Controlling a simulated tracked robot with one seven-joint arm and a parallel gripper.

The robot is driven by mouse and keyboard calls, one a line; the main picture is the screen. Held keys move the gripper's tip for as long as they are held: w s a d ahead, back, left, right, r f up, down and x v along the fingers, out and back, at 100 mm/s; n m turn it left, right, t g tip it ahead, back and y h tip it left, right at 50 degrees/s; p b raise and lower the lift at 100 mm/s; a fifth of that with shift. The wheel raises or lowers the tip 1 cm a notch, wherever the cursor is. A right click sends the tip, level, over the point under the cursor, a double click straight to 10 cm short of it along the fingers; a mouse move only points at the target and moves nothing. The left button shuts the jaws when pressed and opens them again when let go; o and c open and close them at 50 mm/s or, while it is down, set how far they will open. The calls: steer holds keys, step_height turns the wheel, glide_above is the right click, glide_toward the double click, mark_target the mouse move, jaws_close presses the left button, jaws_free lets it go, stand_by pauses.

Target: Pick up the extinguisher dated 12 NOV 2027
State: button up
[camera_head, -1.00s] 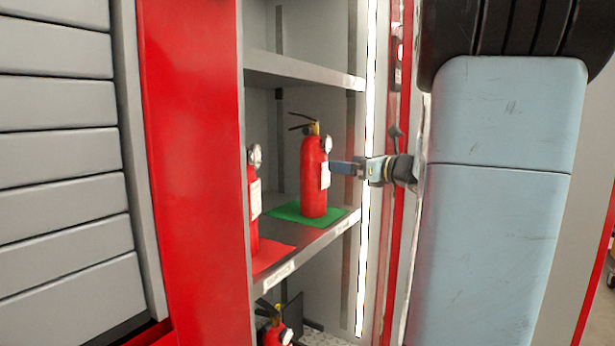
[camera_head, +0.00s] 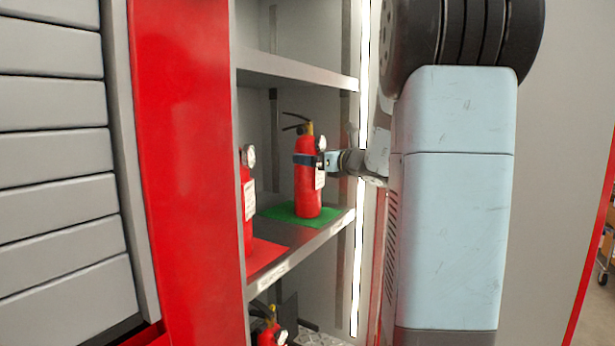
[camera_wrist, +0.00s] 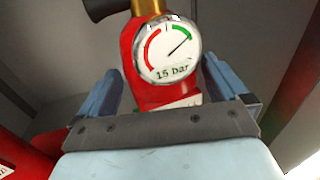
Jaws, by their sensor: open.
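A red extinguisher (camera_head: 307,190) stands upright on a green mat (camera_head: 283,213) on the middle shelf. It has a white label on its side, too small to read a date. My gripper (camera_head: 307,160) is at its upper body, below the valve. In the wrist view, the open fingers (camera_wrist: 168,88) lie on both sides of the red extinguisher (camera_wrist: 140,85), and its gauge (camera_wrist: 167,48) reads 15 bar. Contact between fingers and cylinder cannot be told. A second extinguisher (camera_head: 248,205) stands on a red mat (camera_head: 262,254) to the left, partly hidden by the cabinet edge.
A third extinguisher (camera_head: 271,335) is partly visible on the level below. The upper shelf (camera_head: 290,70) lies above the extinguisher's handle. The red cabinet post (camera_head: 185,170) closes the left side, and a bright light strip (camera_head: 360,200) edges the right.

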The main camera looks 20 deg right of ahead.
steer(key=x, duration=0.3)
steer(key=shift+r, duration=0.1)
steer(key=shift+c, duration=0.5)
jaws_close()
steer(key=shift+r, duration=0.1)
stand_by(0.3)
